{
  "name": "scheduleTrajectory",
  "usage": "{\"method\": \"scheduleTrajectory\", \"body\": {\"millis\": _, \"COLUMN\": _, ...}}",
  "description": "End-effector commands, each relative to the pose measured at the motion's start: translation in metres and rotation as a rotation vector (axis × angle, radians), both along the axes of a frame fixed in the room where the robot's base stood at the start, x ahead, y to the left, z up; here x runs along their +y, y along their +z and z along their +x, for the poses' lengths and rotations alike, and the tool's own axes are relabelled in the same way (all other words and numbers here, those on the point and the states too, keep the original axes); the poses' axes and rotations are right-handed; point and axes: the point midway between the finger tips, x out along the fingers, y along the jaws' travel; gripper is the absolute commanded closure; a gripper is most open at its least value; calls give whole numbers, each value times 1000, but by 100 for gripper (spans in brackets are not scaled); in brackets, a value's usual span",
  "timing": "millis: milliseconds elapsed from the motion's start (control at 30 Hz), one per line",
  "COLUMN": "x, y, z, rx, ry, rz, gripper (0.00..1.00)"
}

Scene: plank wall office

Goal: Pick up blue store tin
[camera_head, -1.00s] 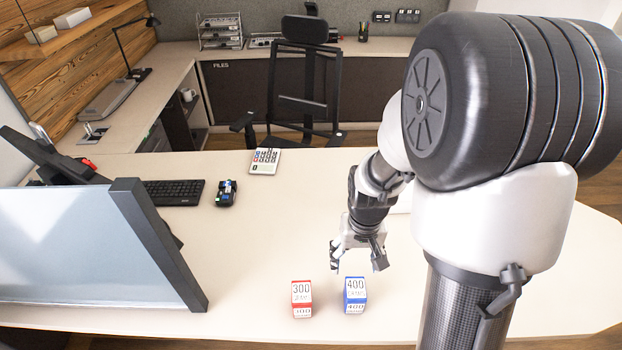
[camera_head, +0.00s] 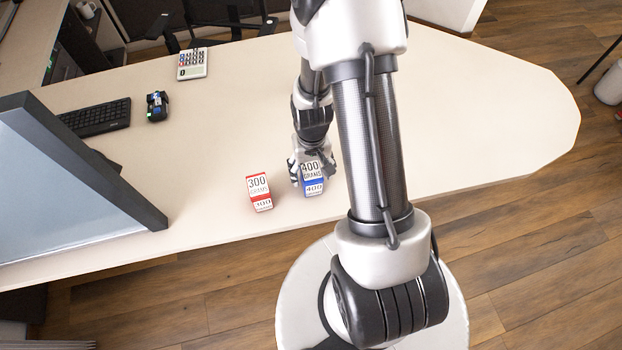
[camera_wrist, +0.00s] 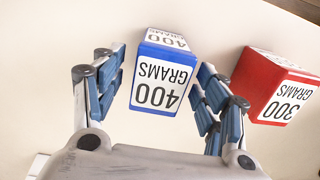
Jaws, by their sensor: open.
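The blue store tin (camera_head: 313,188), with a white "400 GRAMS" label, stands on the desk (camera_head: 430,120) near its front edge. In the wrist view the blue tin (camera_wrist: 160,77) sits between the tips of my open gripper (camera_wrist: 158,95), with a finger on each side. A gap shows on the left; the right finger is very close to the tin, and I cannot tell if it touches. In the head view my gripper (camera_head: 309,172) is low at the tin and partly covers it.
A red "300 GRAMS" tin (camera_head: 259,193) stands just left of the blue tin, and also shows close to the right finger in the wrist view (camera_wrist: 275,88). A monitor (camera_head: 70,185), keyboard (camera_head: 97,117), small black device (camera_head: 157,106) and calculator (camera_head: 192,64) are further left. The right side of the desk is clear.

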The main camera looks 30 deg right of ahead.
Motion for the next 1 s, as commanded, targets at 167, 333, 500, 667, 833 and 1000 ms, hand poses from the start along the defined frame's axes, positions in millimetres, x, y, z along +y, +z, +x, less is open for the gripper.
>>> {"method": "scheduleTrajectory", "body": {"millis": 167, "x": 0, "y": -15, "z": 1, "rx": 1, "ry": 0, "rz": 0, "gripper": 33}}
{"method": "scheduleTrajectory", "body": {"millis": 333, "x": 0, "y": -43, "z": 3, "rx": 2, "ry": 0, "rz": 1, "gripper": 33}}
{"method": "scheduleTrajectory", "body": {"millis": 500, "x": 0, "y": -53, "z": 3, "rx": 1, "ry": 0, "rz": 1, "gripper": 33}}
{"method": "scheduleTrajectory", "body": {"millis": 667, "x": 0, "y": -51, "z": 4, "rx": 0, "ry": 0, "rz": 1, "gripper": 33}}
{"method": "scheduleTrajectory", "body": {"millis": 833, "x": 0, "y": -51, "z": 4, "rx": 0, "ry": 0, "rz": 1, "gripper": 45}}
{"method": "scheduleTrajectory", "body": {"millis": 1000, "x": 0, "y": -51, "z": 3, "rx": 0, "ry": 0, "rz": 1, "gripper": 56}}
